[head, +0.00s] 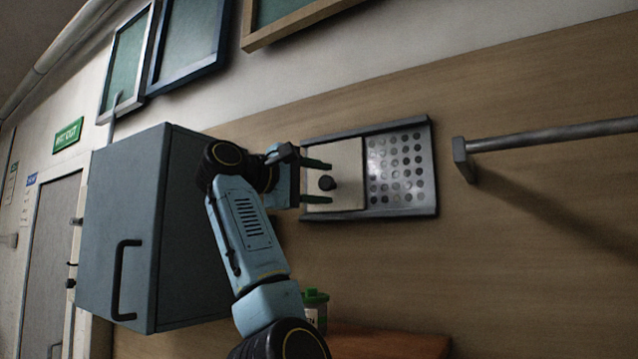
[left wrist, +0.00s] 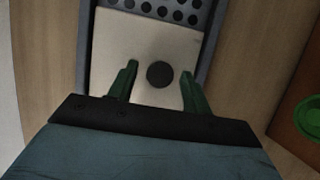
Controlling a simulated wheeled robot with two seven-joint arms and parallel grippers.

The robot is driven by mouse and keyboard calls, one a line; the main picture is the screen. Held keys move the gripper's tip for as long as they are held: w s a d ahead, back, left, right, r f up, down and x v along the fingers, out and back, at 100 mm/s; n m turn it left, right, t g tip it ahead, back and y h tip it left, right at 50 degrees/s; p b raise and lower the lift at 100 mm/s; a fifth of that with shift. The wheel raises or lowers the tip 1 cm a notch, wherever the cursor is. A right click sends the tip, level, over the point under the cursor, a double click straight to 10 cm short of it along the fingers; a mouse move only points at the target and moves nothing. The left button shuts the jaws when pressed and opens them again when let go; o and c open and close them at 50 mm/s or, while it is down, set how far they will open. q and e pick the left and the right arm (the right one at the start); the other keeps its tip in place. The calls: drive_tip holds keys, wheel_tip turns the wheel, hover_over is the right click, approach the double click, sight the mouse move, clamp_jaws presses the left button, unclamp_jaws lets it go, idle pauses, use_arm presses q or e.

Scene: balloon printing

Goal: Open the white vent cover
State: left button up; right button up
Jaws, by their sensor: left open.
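The white vent cover (head: 346,164) is a pale square panel in a grey metal frame (head: 421,211) on the wooden wall. It covers the left part of the frame, and the perforated grille (head: 395,168) shows to its right. A round black knob (head: 327,183) stands on the cover. My left gripper (head: 317,182) is open, with its green fingers above and below the knob in the head view. In the left wrist view the fingers stand on either side of the knob (left wrist: 160,74), with gaps on both sides. My right gripper is not in view.
A grey-blue wall cabinet (head: 115,220) with a black handle is left of my left arm. A metal rail (head: 550,134) sticks out right of the vent. Below, a green-lidded container (head: 315,308) stands by a brown surface (head: 390,344). Framed boards (head: 187,40) hang above.

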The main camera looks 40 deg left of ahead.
use_arm(q)
drive_tip(key=b+v, duration=0.7)
drive_tip(key=v, duration=0.6)
drive_tip(key=shift+s, duration=0.2)
drive_tip(key=shift+f, duration=0.1)
